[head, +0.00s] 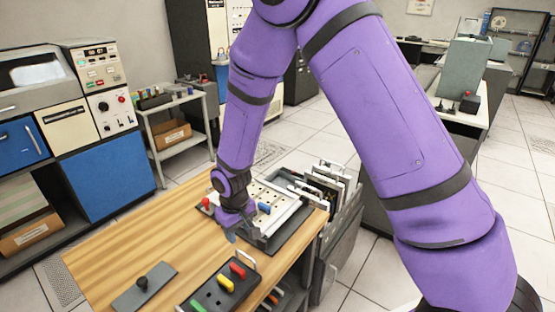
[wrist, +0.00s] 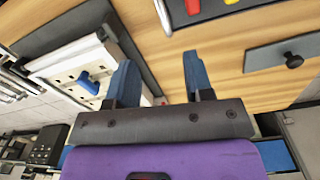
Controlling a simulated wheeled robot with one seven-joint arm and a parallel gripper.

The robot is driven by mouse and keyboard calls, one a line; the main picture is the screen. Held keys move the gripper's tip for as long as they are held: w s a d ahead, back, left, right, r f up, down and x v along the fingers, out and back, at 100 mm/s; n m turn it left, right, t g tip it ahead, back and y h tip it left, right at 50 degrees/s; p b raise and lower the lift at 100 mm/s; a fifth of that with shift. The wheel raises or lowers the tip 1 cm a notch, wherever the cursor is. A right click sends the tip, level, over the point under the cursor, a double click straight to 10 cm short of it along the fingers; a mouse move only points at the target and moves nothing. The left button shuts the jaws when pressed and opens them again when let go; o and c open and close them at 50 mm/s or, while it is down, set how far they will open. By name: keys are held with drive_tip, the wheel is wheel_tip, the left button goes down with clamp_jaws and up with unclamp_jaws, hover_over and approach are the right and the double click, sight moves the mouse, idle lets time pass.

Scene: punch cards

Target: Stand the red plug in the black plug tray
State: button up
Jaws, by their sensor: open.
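The black plug tray (head: 208,297) lies at the front of the wooden table in the head view, with a wire handle at its far end. A red plug (head: 238,270) sits in it beside a yellow plug (head: 226,284) and a green plug (head: 198,306); I cannot tell how deep it sits. The red plug also shows at the top edge of the wrist view (wrist: 193,6). My gripper (head: 230,236) is between the tray and a pale board. Its two blue fingers (wrist: 158,65) are apart, with nothing between them.
The pale, holed board (head: 285,216) with a blue plug (head: 264,208) lies in a dark frame beyond my gripper. A small red knob (head: 206,203) is left of it. A grey plate with a black knob (head: 145,287) lies front left. Bare wood (head: 130,240) is free at left.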

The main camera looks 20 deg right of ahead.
drive_tip(key=w+d+r+m, duration=0.3)
drive_tip(key=w+d+r, duration=0.2)
drive_tip(key=w+d, duration=0.2)
drive_tip(key=w+d+r+m, duration=0.3)
drive_tip(key=w+d+r, duration=0.2)
drive_tip(key=w+d, duration=0.2)
drive_tip(key=shift+w+d+r+m, duration=0.3)
drive_tip(key=shift+d, duration=0.8)
drive_tip(key=s+d+r+t, duration=0.1)
drive_tip(key=s+d+r, duration=0.1)
drive_tip(key=s+r, duration=0.8)
drive_tip(key=s+d+r+t, duration=0.2)
drive_tip(key=s+r, duration=0.5)
drive_tip(key=r, duration=0.5)
drive_tip(key=s+r+t, duration=0.1)
drive_tip(key=s+r, duration=0.1)
drive_tip(key=s, duration=0.8)
drive_tip(key=s+d+r+n+t, duration=0.1)
drive_tip(key=s, duration=1)
drive_tip(key=shift+s+d+r+n, duration=0.15)
drive_tip(key=shift+d+r+n, duration=0.15)
drive_tip(key=shift+r, duration=0.1)
